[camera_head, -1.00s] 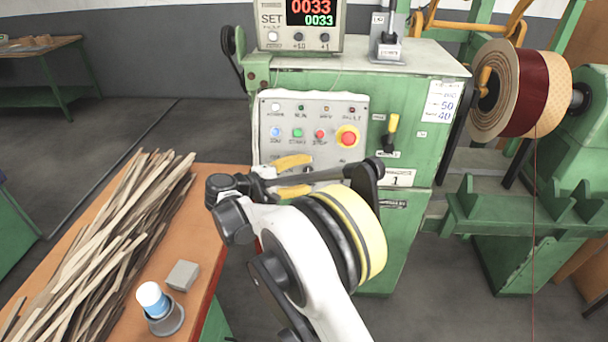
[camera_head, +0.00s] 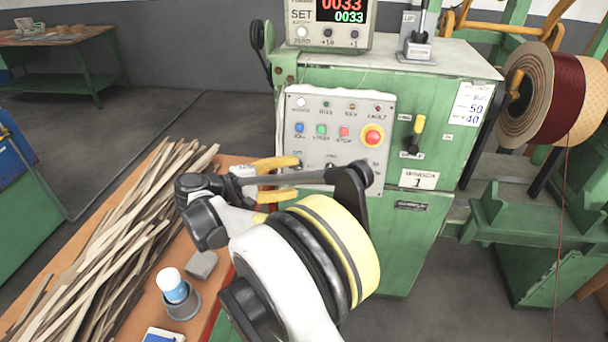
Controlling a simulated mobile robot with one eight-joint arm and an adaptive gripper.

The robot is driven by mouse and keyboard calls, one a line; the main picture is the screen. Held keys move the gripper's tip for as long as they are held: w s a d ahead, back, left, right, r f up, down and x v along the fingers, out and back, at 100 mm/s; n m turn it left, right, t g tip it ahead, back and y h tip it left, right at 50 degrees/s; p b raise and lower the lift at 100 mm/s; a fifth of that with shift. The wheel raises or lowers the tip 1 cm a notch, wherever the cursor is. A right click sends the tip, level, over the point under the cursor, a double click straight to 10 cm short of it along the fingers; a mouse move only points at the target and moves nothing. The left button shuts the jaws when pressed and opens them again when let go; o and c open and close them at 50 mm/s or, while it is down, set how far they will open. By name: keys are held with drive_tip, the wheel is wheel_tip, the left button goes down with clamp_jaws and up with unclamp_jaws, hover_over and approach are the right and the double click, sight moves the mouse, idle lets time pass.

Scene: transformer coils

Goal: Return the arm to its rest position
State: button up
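My gripper (camera_head: 296,177) is in the middle of the head view, at the end of my white arm with its yellow and black joint. Its two yellow fingers point right and stand apart, with a dark link of my arm crossing the view between them. It looks open, and I see nothing held in it. The fingers show in front of the lower left part of the grey control panel (camera_head: 347,111). I cannot tell from this view how far they are from the panel.
The green winding machine (camera_head: 452,105) stands ahead, with a wire reel (camera_head: 556,95) at right. An orange table (camera_head: 215,163) at left bears wooden strips (camera_head: 120,245), a grey block (camera_head: 201,264) and a blue-and-white item (camera_head: 172,286) in a grey holder. Open floor lies behind the table.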

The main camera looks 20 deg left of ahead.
drive_tip(key=shift+s+a, duration=0.1)
drive_tip(key=shift+s, duration=0.05)
idle(0.3)
drive_tip(key=w+d+r+m+g+y, duration=0.1)
drive_tip(key=w+d+r+g, duration=0.15)
drive_tip(key=d, duration=0.55)
drive_tip(key=w+d+r+m+g, duration=0.1)
drive_tip(key=w+d+r, duration=0.25)
drive_tip(key=d, duration=0.35)
drive_tip(key=s+d+r+m+g+y, duration=0.1)
drive_tip(key=s+d+r, duration=0.1)
drive_tip(key=d, duration=0.5)
drive_tip(key=s+d+r+m+g+y, duration=0.1)
drive_tip(key=s+d+m, duration=0.1)
drive_tip(key=d, duration=0.6)
drive_tip(key=s+d+m+y, duration=0.3)
drive_tip(key=s+d+m, duration=0.1)
drive_tip(key=s+d, duration=0.85)
drive_tip(key=s+d+f+m+y, duration=0.2)
drive_tip(key=s+d+f+m, duration=0.2)
drive_tip(key=s, duration=0.5)
drive_tip(key=shift+s+d+m, duration=0.25)
drive_tip(key=shift+d+m, duration=0.55)
